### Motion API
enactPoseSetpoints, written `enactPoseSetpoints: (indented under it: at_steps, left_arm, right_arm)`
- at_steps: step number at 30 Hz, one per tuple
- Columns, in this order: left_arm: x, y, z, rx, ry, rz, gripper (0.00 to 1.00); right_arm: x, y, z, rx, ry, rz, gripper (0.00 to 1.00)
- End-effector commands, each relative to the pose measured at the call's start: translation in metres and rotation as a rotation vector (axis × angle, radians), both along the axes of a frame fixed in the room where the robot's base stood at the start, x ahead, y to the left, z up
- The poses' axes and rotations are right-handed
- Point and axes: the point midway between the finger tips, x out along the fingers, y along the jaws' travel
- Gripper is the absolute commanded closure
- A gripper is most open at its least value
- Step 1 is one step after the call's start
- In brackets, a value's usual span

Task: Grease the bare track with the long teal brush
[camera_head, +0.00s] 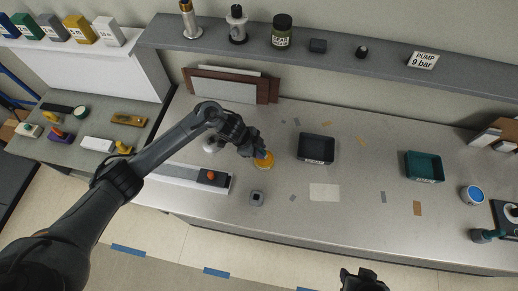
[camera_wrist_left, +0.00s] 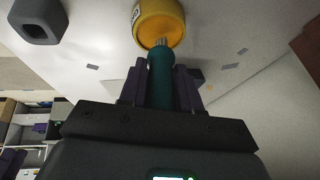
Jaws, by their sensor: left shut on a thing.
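My left gripper (camera_head: 256,150) is shut on a teal brush (camera_wrist_left: 160,75), whose handle stands between the purple fingers in the left wrist view. The brush's pale bristle tip is at the rim of a yellow pot (camera_head: 264,166); the pot also shows in the left wrist view (camera_wrist_left: 158,24). I cannot tell how deep the bristles are in it. A pale track (camera_head: 180,180) with a dark strip and an orange-topped block (camera_head: 211,176) lies to the left, near the bench's front edge. My right gripper (camera_head: 362,282) is partly in view at the bottom; its jaws are unclear.
A grey holed block (camera_head: 257,198) stands in front of the pot. A black tray (camera_head: 317,148) and a teal tray (camera_head: 424,166) are to the right. A blue-topped tin (camera_head: 472,194) is far right. A shelf (camera_head: 340,53) with jars runs along the back. Flat patches lie between.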

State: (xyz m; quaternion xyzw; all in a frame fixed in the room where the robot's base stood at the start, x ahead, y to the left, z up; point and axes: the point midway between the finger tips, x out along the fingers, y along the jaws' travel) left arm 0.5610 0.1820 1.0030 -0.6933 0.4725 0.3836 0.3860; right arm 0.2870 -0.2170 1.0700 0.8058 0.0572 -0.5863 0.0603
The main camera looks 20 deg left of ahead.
Motion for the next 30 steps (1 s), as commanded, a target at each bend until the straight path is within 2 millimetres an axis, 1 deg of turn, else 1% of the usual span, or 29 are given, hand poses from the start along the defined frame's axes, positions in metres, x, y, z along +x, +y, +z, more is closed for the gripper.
enactPoseSetpoints:
  at_steps: [17, 30]
  left_arm:
    - [-0.0001, -0.0002, -0.0075, 0.000, 0.000, 0.000, 0.98]
    - [-0.0001, -0.0002, -0.0072, 0.000, 0.001, 0.000, 0.98]
  right_arm:
    - [0.0000, -0.0007, -0.0048, -0.003, 0.000, 0.002, 0.57]
    - [-0.0002, -0.0021, -0.0041, -0.009, 0.000, 0.005, 0.57]
